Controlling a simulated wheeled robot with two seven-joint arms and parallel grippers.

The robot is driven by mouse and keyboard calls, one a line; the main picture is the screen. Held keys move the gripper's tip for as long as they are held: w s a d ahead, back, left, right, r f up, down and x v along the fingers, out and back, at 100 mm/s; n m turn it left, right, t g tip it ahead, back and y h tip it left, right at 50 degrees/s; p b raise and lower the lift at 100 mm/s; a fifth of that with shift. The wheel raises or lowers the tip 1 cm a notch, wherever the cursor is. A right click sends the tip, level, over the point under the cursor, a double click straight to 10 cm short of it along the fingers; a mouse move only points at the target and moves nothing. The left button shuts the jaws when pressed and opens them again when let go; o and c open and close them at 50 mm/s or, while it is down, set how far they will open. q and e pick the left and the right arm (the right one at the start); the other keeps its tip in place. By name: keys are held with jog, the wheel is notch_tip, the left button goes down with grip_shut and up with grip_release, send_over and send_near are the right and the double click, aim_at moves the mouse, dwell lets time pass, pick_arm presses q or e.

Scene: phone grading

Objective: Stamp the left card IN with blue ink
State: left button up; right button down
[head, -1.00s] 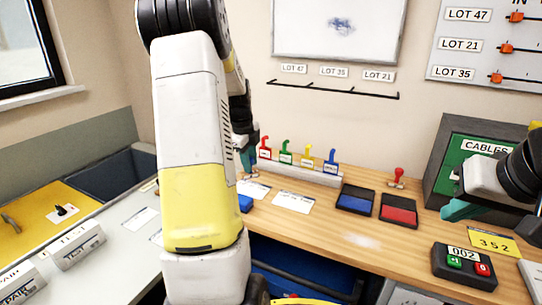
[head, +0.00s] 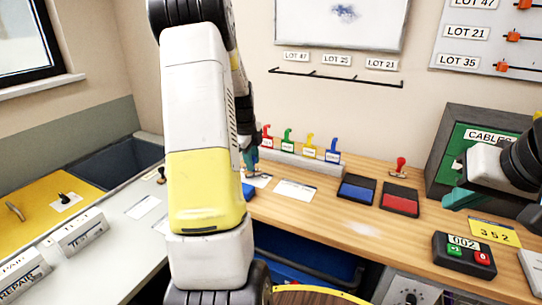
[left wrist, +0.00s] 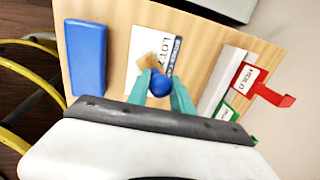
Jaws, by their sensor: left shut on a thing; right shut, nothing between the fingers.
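My left gripper (head: 250,162) is shut on a stamp with a round blue knob (left wrist: 160,85) and a wooden block. In the left wrist view the stamp is over the left card (left wrist: 137,62), which is white with LOT print and partly hidden by the stamp and fingers. I cannot tell whether the stamp touches the card. The left card also shows in the head view (head: 260,180), left of a second white card (head: 296,190). The blue ink pad (head: 357,188) lies further right, beside the red ink pad (head: 400,201). My right gripper (head: 462,199) is shut and empty at the right.
A rack (head: 300,166) of red, green, yellow and blue tags stands behind the cards. A red-handled stamp (head: 400,167) stands behind the red pad. A blue block (left wrist: 86,58) lies left of the left card. A counter box (head: 464,261) is at the right front.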

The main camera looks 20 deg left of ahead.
pick_arm(q)
jog(key=shift+f, duration=0.55)
dwell(1.0)
jog(key=shift+w+v, duration=0.25)
jog(key=shift+v, duration=0.9)
jog(key=shift+w+v, duration=0.25)
jog(key=shift+v, duration=0.9)
jog(key=shift+w+v, duration=0.3)
jog(key=shift+v, duration=0.85)
jog(key=shift+d+r, duration=0.1)
jog(key=shift+r, duration=0.1)
